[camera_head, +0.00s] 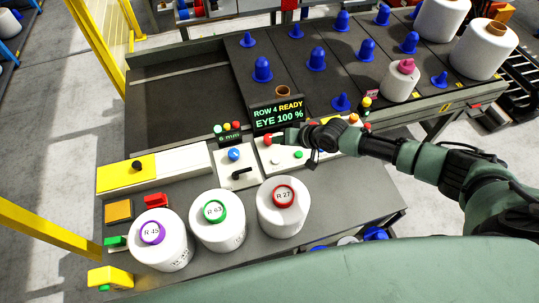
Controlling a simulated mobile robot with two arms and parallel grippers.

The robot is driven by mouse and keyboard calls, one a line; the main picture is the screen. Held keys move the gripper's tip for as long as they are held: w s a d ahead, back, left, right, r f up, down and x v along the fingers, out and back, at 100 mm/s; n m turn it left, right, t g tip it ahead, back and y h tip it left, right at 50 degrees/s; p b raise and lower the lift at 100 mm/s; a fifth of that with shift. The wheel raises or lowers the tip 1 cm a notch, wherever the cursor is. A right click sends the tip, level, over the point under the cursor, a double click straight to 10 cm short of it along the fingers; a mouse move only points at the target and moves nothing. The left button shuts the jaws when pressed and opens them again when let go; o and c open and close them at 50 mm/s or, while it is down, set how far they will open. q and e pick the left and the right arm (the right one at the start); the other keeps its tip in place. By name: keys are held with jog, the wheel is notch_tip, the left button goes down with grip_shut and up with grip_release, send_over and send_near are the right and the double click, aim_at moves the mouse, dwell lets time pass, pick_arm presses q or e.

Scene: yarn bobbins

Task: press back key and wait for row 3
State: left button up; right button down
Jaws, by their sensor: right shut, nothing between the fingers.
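A small black display (277,115) reads "ROW 4 READY" and "EYE 100 %". Below it is a pale key panel (267,158) with a red key (268,140), a white key (277,160) and a green key (298,155). I cannot read which one is the back key. My right gripper (283,137) is shut and empty, with its tip at the red key's right side. I cannot tell whether it touches the key. My left gripper is not in view.
Bobbins labelled R 45 (166,252), R 63 (220,228) and R 27 (283,214) stand along the front. A blue knob (234,154) and a black lever (241,174) sit left of the keys. Behind is a dark deck (290,70) with several blue pegs.

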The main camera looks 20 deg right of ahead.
aim_at(278, 161)
notch_tip(278, 161, down, 9)
jog(key=b, duration=0.8)
jog(key=shift+s+r, duration=0.1)
jog(key=shift+r, duration=0.1)
jog(key=shift+f, duration=0.1)
dwell(1.8)
jog(key=shift+f+b, duration=0.3)
jog(key=shift+b, duration=0.05)
